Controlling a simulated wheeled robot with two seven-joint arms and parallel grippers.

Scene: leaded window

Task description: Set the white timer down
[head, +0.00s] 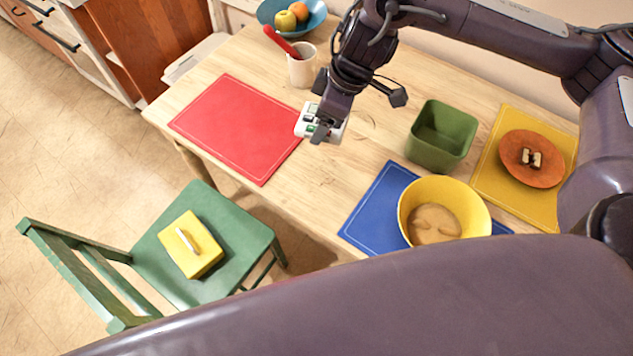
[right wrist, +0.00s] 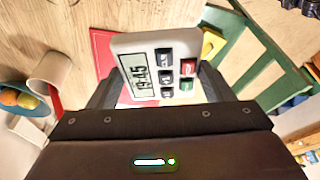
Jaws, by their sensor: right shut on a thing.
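The white timer (head: 310,123) has a grey display and dark, red and green buttons. It also shows in the right wrist view (right wrist: 150,45), its face toward the camera and its display reading about 19:45. My right gripper (head: 328,126) is shut on the timer, with one finger on each side of it. In the head view the timer is at the right edge of the red mat (head: 235,128); I cannot tell how high it is above the table (head: 375,140). My left gripper is not in view.
A white cup (head: 301,70) with a red-handled utensil stands behind the timer. A green bin (head: 442,137), yellow bowl (head: 470,205), blue mat (head: 365,222) and orange plate (head: 545,176) lie to the right. The red mat is bare.

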